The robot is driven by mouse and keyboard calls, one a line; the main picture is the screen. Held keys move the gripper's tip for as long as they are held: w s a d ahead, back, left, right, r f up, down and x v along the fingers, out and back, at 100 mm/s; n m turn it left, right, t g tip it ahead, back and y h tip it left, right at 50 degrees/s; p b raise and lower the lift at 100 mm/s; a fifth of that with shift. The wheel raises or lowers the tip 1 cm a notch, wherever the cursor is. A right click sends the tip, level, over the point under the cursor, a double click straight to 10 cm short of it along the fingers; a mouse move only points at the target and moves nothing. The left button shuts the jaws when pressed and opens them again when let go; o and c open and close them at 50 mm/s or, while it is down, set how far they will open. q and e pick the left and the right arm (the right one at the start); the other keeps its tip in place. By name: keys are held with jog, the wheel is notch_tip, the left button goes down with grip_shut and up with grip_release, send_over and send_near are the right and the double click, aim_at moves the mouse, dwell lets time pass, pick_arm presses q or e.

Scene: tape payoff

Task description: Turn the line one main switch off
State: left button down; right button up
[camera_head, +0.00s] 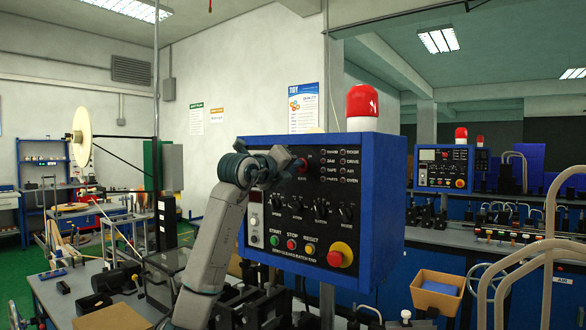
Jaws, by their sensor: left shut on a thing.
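The blue control panel (377,190) with a black face stands in the middle of the head view. The main switch (302,164) is a small red knob at the upper left of its face, mostly hidden behind my gripper. My left gripper (295,165) reaches it from the left and is shut on the knob. The knob's turned position cannot be read. Below are a row of black selector knobs, a green start button (275,241), a red stop button (291,244) and a red emergency stop (340,254) on yellow. My right gripper is out of view.
A red beacon (362,101) stands on the panel's top. A second blue panel (442,168) stands further back right. An orange bin (437,292) is at lower right, near curved beige rails (549,240). A cluttered workbench lies at lower left.

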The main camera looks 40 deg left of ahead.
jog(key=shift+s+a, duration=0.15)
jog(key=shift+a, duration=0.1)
pick_arm(q)
jog(key=c, duration=1.5)
grip_release()
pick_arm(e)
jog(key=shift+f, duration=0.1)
